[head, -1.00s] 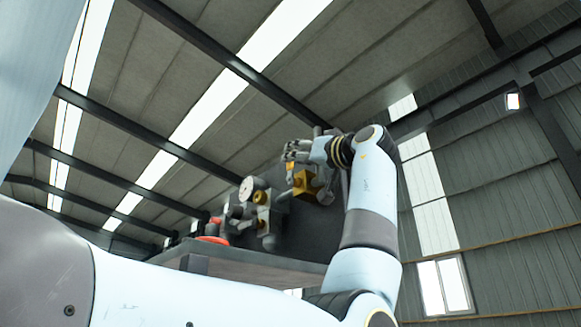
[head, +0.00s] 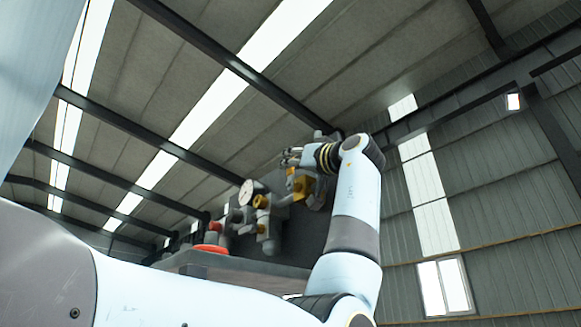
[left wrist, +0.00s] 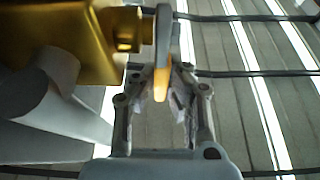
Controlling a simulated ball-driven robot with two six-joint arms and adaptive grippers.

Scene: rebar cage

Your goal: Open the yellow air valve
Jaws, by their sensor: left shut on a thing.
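The yellow air valve shows as a yellow block (head: 299,183) on the dark panel in the head view. Its gold body (left wrist: 65,40) fills the upper left of the left wrist view. A thin grey and orange-yellow valve handle (left wrist: 162,65) stands beside the body, joined by a short round stem (left wrist: 127,29). My left gripper (head: 289,156) is at the top of the valve in the head view. In the left wrist view its two fingers (left wrist: 163,85) are shut on the handle's end. The far side of the valve is hidden. My right gripper is not in view.
A round white gauge (head: 247,191) and a brass fitting (head: 262,201) sit left of the valve. A red part (head: 210,249) lies lower left, above a grey shelf (head: 245,263). A grey pipe (left wrist: 60,110) runs below the valve body in the wrist view.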

